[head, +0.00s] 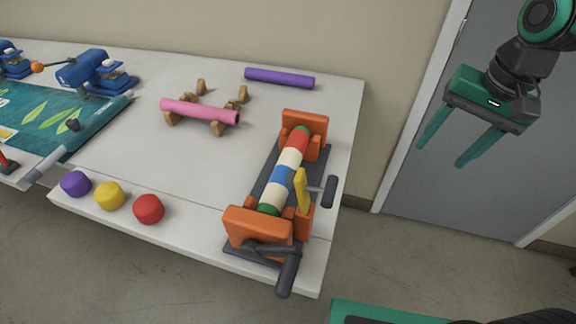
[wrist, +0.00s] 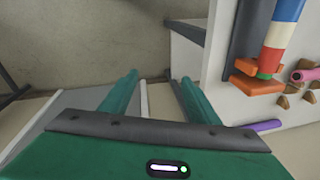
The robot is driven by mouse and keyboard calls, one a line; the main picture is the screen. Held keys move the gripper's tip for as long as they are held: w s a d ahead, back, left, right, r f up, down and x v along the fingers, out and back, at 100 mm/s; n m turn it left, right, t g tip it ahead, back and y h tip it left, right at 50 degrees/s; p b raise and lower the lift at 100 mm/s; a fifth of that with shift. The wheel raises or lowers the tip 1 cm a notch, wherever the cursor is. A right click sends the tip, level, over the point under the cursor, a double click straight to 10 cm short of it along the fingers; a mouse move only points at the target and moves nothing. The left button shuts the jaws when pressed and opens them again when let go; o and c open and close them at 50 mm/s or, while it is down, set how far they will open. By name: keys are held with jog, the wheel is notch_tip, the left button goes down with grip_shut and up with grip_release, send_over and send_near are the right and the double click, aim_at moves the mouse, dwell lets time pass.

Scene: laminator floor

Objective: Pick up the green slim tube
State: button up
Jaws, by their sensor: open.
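I cannot make out a separate green slim tube in either view. A pink tube (head: 195,110) rests across wooden cradles, and a purple slim tube (head: 279,78) lies at the table's back edge. Both also show at the right of the wrist view, the pink tube (wrist: 306,75) and the purple tube (wrist: 262,126). My gripper (head: 441,154) is open and empty, right of the table and in front of the grey door. Its fingers (wrist: 160,76) hold nothing in the wrist view.
The orange press (head: 259,225) with dark crank handles fills the table's right end. Purple (head: 76,183), yellow (head: 109,196) and red (head: 148,208) knobs line the front edge. A blue device (head: 92,70) and leaf-patterned sheet (head: 55,112) are at left.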

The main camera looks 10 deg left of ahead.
jog(key=a+n+y, duration=0.1)
jog(key=a, duration=1.1)
jog(key=n+g+y, duration=0.1)
send_near(290, 161)
jog(key=shift+x, duration=5)
jog(key=shift+w, duration=0.1)
jog(key=c, duration=1.3)
jog(key=shift+o, duration=0.2)
jog(key=shift+r, duration=0.1)
